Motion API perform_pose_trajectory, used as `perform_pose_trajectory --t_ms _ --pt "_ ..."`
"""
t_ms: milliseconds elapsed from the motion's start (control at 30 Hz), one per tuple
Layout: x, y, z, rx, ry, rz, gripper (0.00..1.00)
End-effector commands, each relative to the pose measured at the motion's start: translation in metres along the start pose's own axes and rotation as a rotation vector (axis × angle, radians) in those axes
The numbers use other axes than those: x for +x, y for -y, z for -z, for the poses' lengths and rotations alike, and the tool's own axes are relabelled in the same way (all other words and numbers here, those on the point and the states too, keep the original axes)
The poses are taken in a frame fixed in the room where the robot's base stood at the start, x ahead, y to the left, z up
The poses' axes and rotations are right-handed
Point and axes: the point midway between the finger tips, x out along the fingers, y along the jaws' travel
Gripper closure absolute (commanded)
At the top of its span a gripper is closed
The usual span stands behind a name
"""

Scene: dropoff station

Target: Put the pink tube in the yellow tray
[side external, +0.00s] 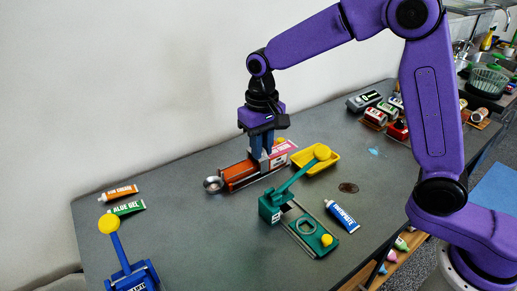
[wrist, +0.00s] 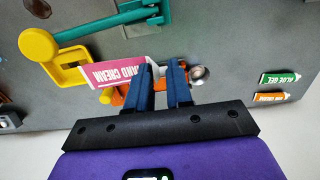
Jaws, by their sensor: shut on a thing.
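The pink tube (side external: 283,146), white and pink and lettered HAND CREAM, sits at the fingers of my gripper (side external: 262,155). It also shows in the wrist view (wrist: 118,74), where it reaches left from the fingers and looks large and near. My gripper (wrist: 161,98) is shut on it; the fingers hide the gripped part. The tube is above or against an orange device with a round silver end (side external: 213,184); I cannot tell if they touch. The yellow tray (side external: 330,168) lies just right of the tube, partly behind a yellow lever knob.
A green lever device (side external: 270,207) with a yellow knob (side external: 322,152) stands in front of the tray. A blue tube (side external: 341,216) lies right of it. A blue lever device (side external: 130,275) and green and orange tubes (side external: 127,208) are at left. Several small items (side external: 375,117) are at back right.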

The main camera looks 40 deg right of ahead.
Motion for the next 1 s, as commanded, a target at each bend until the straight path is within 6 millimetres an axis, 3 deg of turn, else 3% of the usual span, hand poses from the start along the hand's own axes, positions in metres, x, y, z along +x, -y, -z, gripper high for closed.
perform_pose_trajectory --t_ms 133,233,600,833,1000 --pt "-0.002 -0.004 -0.003 0.004 -0.001 0.0 0.97" --pt "-0.006 -0.019 -0.002 0.028 -0.002 0.001 0.97" --pt "-0.032 -0.147 -0.012 0.232 -0.002 0.001 0.97" --pt "-0.037 -0.188 -0.024 0.293 0.0 0.0 0.97" --pt "-0.027 -0.214 -0.041 0.26 0.004 0.0 0.97"
